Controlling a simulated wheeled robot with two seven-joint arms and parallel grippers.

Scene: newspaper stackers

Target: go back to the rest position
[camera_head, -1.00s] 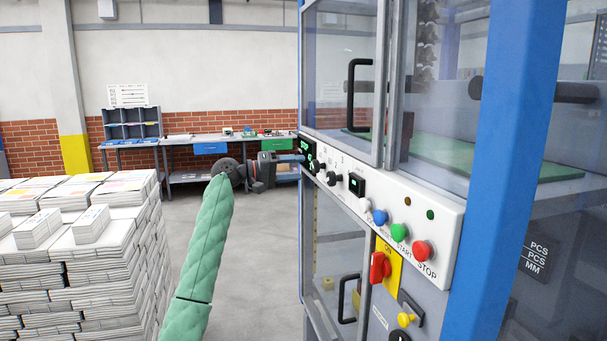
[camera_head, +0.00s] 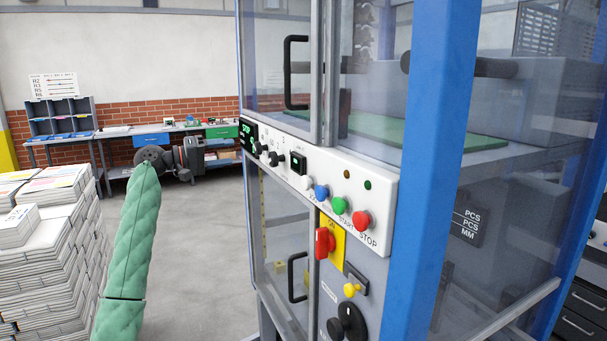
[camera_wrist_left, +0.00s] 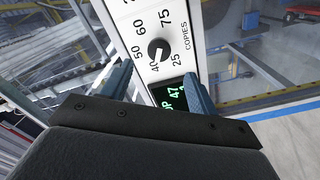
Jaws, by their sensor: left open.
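My left gripper (camera_head: 205,150) is at the end of the green-sleeved arm, at mid-left in the head view, close to the left end of the machine's control panel (camera_head: 382,205). In the left wrist view its two blue-grey fingers (camera_wrist_left: 158,85) are apart with nothing gripped. Between them show the copies dial (camera_wrist_left: 159,50) and the green-lit display (camera_wrist_left: 172,95). I cannot tell how far the fingers are from the panel. The display (camera_head: 249,137) also shows in the head view. My right gripper is not in view.
The glass-doored machine with a blue post (camera_head: 430,170) fills the right side. Stacks of newspapers (camera_head: 45,255) stand at the left. A workbench (camera_head: 120,133) lines the back brick wall. Grey floor (camera_head: 205,240) is clear between the stacks and machine.

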